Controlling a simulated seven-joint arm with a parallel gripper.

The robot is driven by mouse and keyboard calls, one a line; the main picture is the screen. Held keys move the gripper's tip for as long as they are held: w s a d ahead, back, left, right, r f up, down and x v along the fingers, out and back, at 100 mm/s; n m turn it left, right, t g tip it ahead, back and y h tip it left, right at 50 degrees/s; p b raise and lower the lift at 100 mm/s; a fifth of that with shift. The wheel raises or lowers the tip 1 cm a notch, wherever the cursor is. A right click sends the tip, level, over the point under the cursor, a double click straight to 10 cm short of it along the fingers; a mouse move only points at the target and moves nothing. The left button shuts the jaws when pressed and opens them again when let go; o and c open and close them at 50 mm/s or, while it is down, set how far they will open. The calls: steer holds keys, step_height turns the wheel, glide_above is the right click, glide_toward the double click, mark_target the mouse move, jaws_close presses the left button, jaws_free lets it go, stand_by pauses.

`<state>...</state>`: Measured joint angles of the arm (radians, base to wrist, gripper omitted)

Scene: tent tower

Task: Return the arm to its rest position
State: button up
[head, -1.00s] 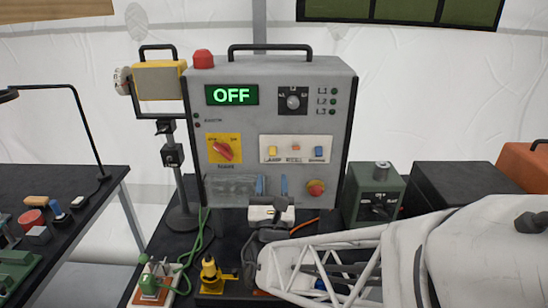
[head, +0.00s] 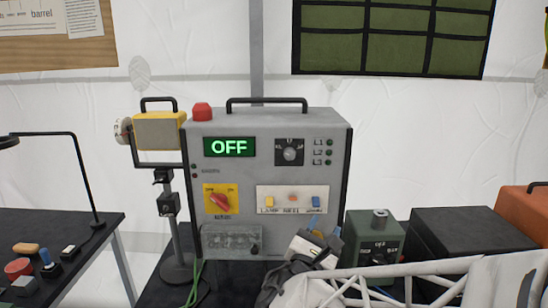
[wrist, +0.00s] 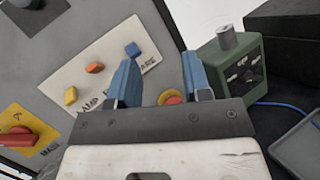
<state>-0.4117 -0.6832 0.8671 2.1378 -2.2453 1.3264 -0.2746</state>
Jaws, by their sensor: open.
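My gripper (head: 324,241) is in front of the lower right part of the grey control box (head: 225,178), with my white arm coming in from the lower right. In the wrist view its two blue fingers (wrist: 158,82) stand apart with nothing between them in its grip. A red round button on a yellow base (wrist: 171,97) shows behind the gap between the fingers. The box display (head: 230,147) reads OFF in green. The box's lower front is partly hidden by my gripper and arm in the head view.
A green box (head: 375,235), a black case (head: 468,235) and an orange case (head: 525,212) stand right of the control box. A yellow lamp on a stand (head: 160,130) is at its left. A side table (head: 85,228) with small parts is farther left.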

steer(key=s+d+f+m+g, duration=0.3)
steer(key=s+d+m+g, duration=0.9)
steer(key=d+m+g, duration=0.25)
steer(key=s+a+m+g+y, duration=0.1)
steer(key=s+a+m+y, duration=0.5)
steer(key=s+m+y, duration=0.2)
steer(key=m+y, duration=0.2)
steer(key=m, duration=0.2)
steer(key=shift+s+a+g, duration=0.35)
steer(key=shift+a, duration=0.05)
stand_by(1.2)
